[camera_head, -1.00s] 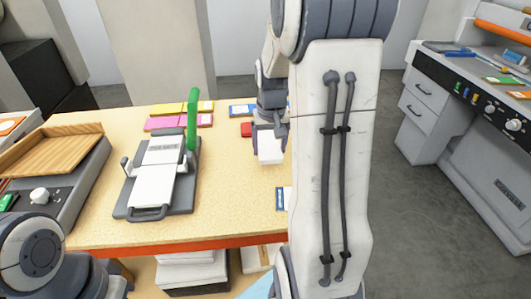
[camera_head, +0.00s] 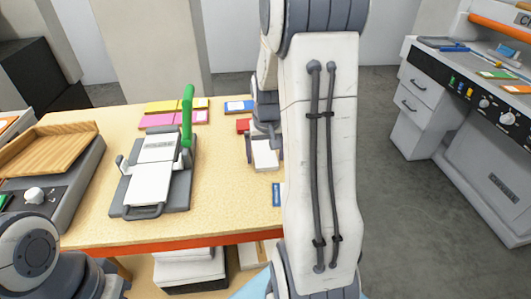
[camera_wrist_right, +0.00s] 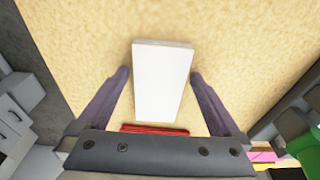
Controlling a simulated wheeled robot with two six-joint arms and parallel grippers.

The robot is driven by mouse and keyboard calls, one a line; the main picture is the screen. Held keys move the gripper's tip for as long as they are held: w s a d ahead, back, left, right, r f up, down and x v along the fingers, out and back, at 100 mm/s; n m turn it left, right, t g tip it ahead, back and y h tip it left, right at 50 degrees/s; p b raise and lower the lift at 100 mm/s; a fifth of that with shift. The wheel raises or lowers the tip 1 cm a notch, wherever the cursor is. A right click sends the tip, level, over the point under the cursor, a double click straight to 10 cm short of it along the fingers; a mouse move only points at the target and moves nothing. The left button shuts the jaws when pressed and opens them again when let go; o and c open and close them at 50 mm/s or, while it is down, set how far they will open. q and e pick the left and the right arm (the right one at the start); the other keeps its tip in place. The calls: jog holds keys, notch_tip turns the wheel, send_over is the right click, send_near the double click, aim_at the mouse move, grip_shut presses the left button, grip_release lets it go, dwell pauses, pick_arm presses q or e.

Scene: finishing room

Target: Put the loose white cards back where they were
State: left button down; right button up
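A small white stack of cards (camera_head: 265,155) lies on the wooden table toward its right side. It also shows in the right wrist view (camera_wrist_right: 163,80) as a white block between my fingers. My right gripper (camera_head: 264,158) is open over it, and in the wrist view (camera_wrist_right: 159,76) a gap shows on each side of the stack. The head view partly hides the stack's far end behind the gripper. My left gripper is out of view; only part of the left arm shows at the lower left.
A grey device with a green handle (camera_head: 187,115) stands left of the stack. A red item (camera_head: 243,125) lies just behind it. Pink and yellow card piles (camera_head: 160,119), a blue-edged pile (camera_head: 240,107) and a wooden tray (camera_head: 45,155) are nearby. The table's front middle (camera_head: 225,205) is clear.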

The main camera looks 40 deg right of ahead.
notch_tip(320, 180, up, 12)
jog(key=s+a, duration=0.1)
jog(key=shift+s+p, duration=0.3)
jog(key=shift+p, duration=0.1)
jog(key=s+a+f+n+y, duration=0.15)
jog(key=a+n, duration=0.45)
jog(key=a, duration=1.3)
jog(key=s+a+f+n, duration=0.1)
jog(key=s+a+n, duration=0.3)
jog(key=s+a, duration=0.2)
jog(key=s+a+f+n+g, duration=0.1)
jog(key=s+a+f+n, duration=0.1)
jog(key=s+a, duration=0.4)
jog(key=s+n, duration=0.1)
jog(key=s, duration=0.3)
jog(key=shift+a+f+n+g, duration=0.25)
jog(key=shift+a+n+g, duration=0.05)
jog(key=shift+a+n, duration=0.1)
jog(key=shift+r+y, duration=0.1)
jog(key=shift+y, duration=0.15)
